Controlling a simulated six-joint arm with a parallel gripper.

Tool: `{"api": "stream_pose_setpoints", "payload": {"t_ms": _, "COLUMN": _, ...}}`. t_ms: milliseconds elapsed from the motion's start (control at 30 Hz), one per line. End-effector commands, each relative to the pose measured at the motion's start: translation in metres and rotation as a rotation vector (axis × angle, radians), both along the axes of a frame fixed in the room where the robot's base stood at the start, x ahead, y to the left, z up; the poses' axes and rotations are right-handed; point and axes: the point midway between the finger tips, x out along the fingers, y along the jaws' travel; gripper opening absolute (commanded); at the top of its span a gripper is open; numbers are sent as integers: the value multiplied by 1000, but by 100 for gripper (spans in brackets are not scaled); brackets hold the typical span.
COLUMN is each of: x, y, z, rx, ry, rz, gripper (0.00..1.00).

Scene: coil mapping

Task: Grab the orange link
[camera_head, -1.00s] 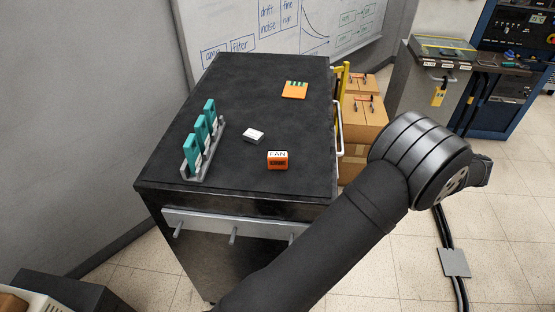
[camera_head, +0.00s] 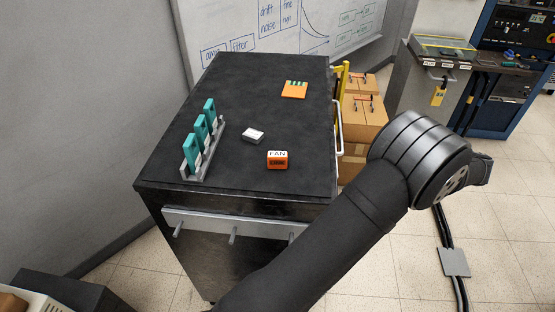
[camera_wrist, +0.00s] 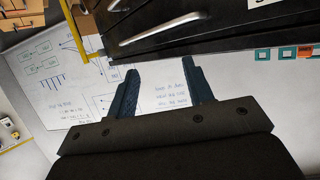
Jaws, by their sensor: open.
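An orange block with a white top marked FAN (camera_head: 277,160) sits on the black top of a cabinet (camera_head: 240,95), near its front right. A flat orange piece with teal teeth along its far edge (camera_head: 294,90) lies farther back on the right. I cannot tell from the look alone which one is the orange link. My gripper (camera_wrist: 161,65) is open and empty in the wrist view, apart from both orange pieces. The head view shows my arm to the right of the cabinet, with the fingers out of sight.
A grey rack with several upright teal pieces (camera_head: 198,140) stands at the cabinet's left. A small white block (camera_head: 253,135) lies near the middle. Cardboard boxes (camera_head: 361,110) and a yellow post (camera_head: 342,78) stand beyond the right edge. Much of the cabinet's top is bare.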

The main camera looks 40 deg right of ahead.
Motion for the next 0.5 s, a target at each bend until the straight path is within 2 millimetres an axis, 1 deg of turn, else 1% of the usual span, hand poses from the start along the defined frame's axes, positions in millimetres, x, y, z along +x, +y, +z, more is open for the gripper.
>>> {"api": "stream_pose_setpoints", "payload": {"t_ms": 67, "x": 0, "y": -1, "z": 18, "rx": -7, "ry": 1, "rz": 1, "gripper": 47}}
{"api": "stream_pose_setpoints", "payload": {"t_ms": 167, "x": 0, "y": 0, "z": 55, "rx": -10, "ry": 0, "rz": 1, "gripper": 47}}
{"api": "stream_pose_setpoints", "payload": {"t_ms": 200, "x": 0, "y": -1, "z": 73, "rx": -13, "ry": 1, "rz": 0, "gripper": 47}}
{"api": "stream_pose_setpoints", "payload": {"t_ms": 267, "x": 0, "y": 0, "z": 102, "rx": -13, "ry": 1, "rz": 0, "gripper": 47}}
{"api": "stream_pose_setpoints", "payload": {"t_ms": 300, "x": 0, "y": 0, "z": 123, "rx": -14, "ry": 1, "rz": 1, "gripper": 47}}
{"api": "stream_pose_setpoints", "payload": {"t_ms": 400, "x": 0, "y": 0, "z": 175, "rx": -13, "ry": 1, "rz": 2, "gripper": 47}}
{"api": "stream_pose_setpoints", "payload": {"t_ms": 467, "x": 0, "y": 0, "z": 199, "rx": -10, "ry": 1, "rz": 0, "gripper": 47}}
{"api": "stream_pose_setpoints", "payload": {"t_ms": 500, "x": 0, "y": 0, "z": 214, "rx": -8, "ry": 1, "rz": 1, "gripper": 47}}
